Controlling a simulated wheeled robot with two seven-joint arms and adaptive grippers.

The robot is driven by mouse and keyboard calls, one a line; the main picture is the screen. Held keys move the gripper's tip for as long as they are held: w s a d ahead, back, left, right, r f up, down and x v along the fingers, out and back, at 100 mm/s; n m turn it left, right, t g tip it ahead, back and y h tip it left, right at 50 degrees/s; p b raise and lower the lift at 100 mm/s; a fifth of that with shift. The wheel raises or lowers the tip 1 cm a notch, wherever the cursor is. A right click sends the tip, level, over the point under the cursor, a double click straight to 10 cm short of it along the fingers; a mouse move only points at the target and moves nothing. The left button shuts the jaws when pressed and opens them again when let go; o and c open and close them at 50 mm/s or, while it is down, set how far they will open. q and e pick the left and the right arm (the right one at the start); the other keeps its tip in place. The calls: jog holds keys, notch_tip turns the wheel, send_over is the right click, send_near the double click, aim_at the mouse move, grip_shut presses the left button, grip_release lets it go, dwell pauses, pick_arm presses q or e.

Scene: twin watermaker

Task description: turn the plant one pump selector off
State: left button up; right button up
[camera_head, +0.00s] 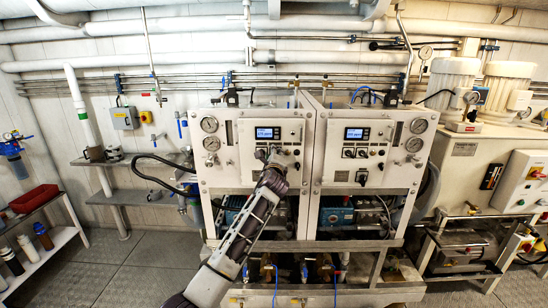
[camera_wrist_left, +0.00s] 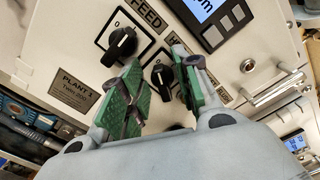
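The plant one panel (camera_head: 231,181) is the left of two white panels; its "PLANT 1" plate (camera_wrist_left: 75,88) shows in the left wrist view. A black selector knob (camera_wrist_left: 122,42) sits beneath the "FEED" label on a white plate marked 0. A second black selector knob (camera_wrist_left: 162,76) is beside it, between my left fingers. Its label is mostly hidden, so I cannot tell which knob is the pump selector. My left gripper (camera_wrist_left: 156,68) has green pads and is open around the second knob, apparently without gripping it. In the head view my left gripper (camera_head: 271,163) covers part of the panel. My right gripper is out of view.
A display (camera_wrist_left: 195,8) with buttons and a metal handle (camera_wrist_left: 274,90) are close to my gripper. The twin panel (camera_head: 338,181) stands right of plant one. Gauges (camera_head: 210,125) line the panel's left side. Floor at left (camera_head: 150,255) is clear.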

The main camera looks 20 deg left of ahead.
pick_arm(q)
jog(key=shift+s, duration=0.1)
jog(key=v, duration=1.1)
jog(key=shift+s, duration=0.35)
jog(key=shift+d, duration=0.15)
jog(key=shift+n, duration=0.3)
